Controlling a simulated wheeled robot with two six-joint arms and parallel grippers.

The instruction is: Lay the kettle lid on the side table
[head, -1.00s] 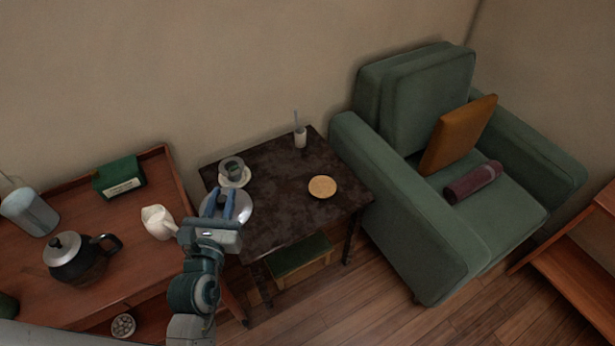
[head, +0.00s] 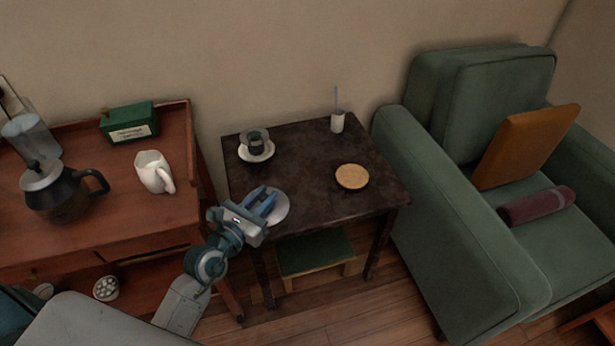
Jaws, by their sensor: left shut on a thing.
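My left gripper (head: 266,204) is shut on a pale grey round disc, the kettle lid (head: 281,208). The fingers cover part of the lid. It shows over the front left part of the dark side table (head: 312,205); I cannot tell whether it touches the top. A dark kettle-like pot (head: 62,198) with a silver top, black knob and handle stands on the reddish wooden cabinet at the left. My right gripper is not in view.
On the side table are a cup on a saucer (head: 256,154), a tan round disc (head: 352,177) and a white cup with a straw (head: 337,122). A white pitcher (head: 153,172) and green box (head: 129,122) are on the cabinet (head: 120,215). A green armchair (head: 455,220) stands right.

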